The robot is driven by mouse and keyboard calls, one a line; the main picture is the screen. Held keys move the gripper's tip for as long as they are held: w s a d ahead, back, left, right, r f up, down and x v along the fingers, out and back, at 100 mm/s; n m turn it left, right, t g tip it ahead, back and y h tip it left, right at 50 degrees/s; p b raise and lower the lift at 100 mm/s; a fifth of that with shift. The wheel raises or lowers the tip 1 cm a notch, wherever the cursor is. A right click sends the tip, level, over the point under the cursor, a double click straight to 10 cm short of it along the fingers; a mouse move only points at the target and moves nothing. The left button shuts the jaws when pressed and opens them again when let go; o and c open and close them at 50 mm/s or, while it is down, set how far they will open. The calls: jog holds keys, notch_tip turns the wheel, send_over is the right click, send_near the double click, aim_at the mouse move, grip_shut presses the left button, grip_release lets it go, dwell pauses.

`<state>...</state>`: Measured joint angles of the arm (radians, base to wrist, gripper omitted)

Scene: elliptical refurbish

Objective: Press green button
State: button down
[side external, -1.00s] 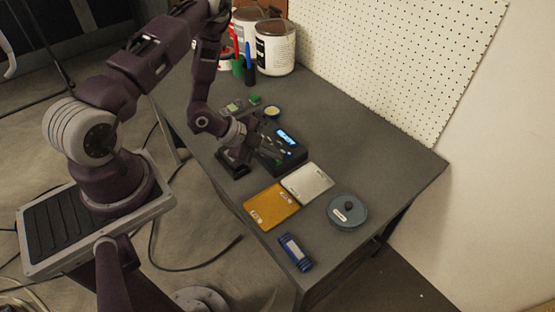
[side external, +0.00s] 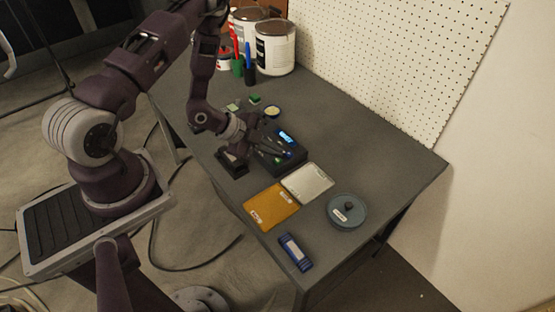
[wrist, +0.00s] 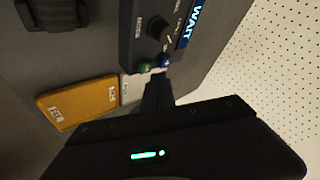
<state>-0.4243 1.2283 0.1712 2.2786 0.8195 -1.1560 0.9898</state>
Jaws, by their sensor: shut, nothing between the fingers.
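A black control box (side external: 297,158) stands on the grey table, with a lit blue display (side external: 286,137). In the wrist view the display (wrist: 194,22) reads "WAIT", beside a black knob (wrist: 158,28). The green button (wrist: 145,67) is at the box's near edge, next to a blue button (wrist: 165,61). My gripper (wrist: 158,84) is shut and empty, its fingertips just below the two buttons in the picture. In the side view my gripper (side external: 287,153) is over the box. I cannot tell whether it touches a button.
An orange case (side external: 272,206) and a pale case (side external: 308,182) lie in front of the box. A round grey-blue tin (side external: 346,212) and a blue item (side external: 295,252) lie nearer the front edge. Paint cans (side external: 275,47) stand at the back by the pegboard (side external: 400,60).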

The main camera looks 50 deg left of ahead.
jog(key=shift+r, duration=2.6)
jog(key=shift+w+a+r, duration=0.1)
jog(key=shift+w+r, duration=0.05)
jog(key=shift+r, duration=0.1)
notch_tip(320, 180, up, 6)
jog(key=w+a+n+y, duration=0.2)
jog(key=y, duration=0.1)
notch_tip(320, 180, up, 6)
jog(key=n+y, duration=0.1)
jog(key=n, duration=0.1)
send_over(274, 160)
jog(key=w+a, duration=0.2)
jog(key=a, duration=0.1)
jog(key=s+d+r+n+g+y, duration=0.15)
jog(key=s+r+n, duration=0.3)
jog(key=r, duration=0.45)
jog(key=s+d+r+n+h, duration=0.1)
jog(key=s+d+r+n, duration=0.1)
jog(key=s, duration=0.8)
jog(key=s+d+r+n+g, duration=0.1)
jog(key=s+d+r+n, duration=0.2)
jog(key=s+d+r, duration=0.2)
jog(key=s+d, duration=0.2)
jog(key=s, duration=0.2)
jog(key=shift+s+d+r+h, duration=0.2)
jog(key=shift+s+r+h, duration=0.1)
jog(key=shift+s+h, duration=0.05)
